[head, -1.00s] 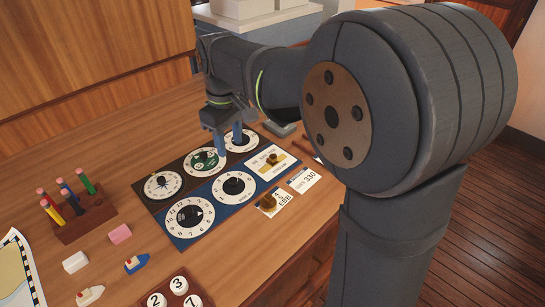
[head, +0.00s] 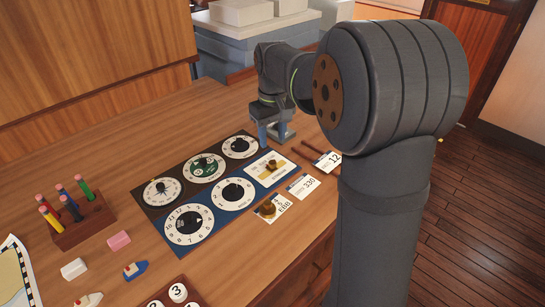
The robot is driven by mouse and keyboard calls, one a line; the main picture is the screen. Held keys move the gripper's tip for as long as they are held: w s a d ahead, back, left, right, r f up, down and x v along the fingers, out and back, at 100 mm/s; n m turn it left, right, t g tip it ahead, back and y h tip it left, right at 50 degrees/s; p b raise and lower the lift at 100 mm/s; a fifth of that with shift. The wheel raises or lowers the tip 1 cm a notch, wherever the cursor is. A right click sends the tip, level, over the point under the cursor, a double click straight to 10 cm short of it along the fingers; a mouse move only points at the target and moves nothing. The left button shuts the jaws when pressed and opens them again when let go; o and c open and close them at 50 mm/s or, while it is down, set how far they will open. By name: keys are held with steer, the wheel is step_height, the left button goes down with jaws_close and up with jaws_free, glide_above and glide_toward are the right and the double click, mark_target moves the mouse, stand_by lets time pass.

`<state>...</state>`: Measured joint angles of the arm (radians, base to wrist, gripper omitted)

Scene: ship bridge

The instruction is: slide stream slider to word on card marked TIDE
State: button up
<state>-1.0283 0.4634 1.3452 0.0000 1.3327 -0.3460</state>
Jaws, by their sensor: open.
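The stream slider is a white plate (head: 264,180) with a small brass knob (head: 271,166), at the right end of the blue panel. A white card (head: 284,206) reading EBB lies on the table in front of it. A brass object stands on that card and hides part of it, and I cannot read its heading. My gripper (head: 273,138) points down with its two fingers apart and empty. In the picture it is just above the slider plate, towards the panel's far right corner, apart from the knob.
Cards reading 330 (head: 304,186) and 12 (head: 329,162) lie to the right, with dark sticks (head: 312,147) near the latter. A pencil block (head: 82,222) stands at left. Bare table lies behind the panels.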

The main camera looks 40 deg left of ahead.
mark_target(272, 162)
step_height(272, 162, down, 8)
steer(key=shift+f, duration=0.1)
steer(key=shift+c, duration=0.2)
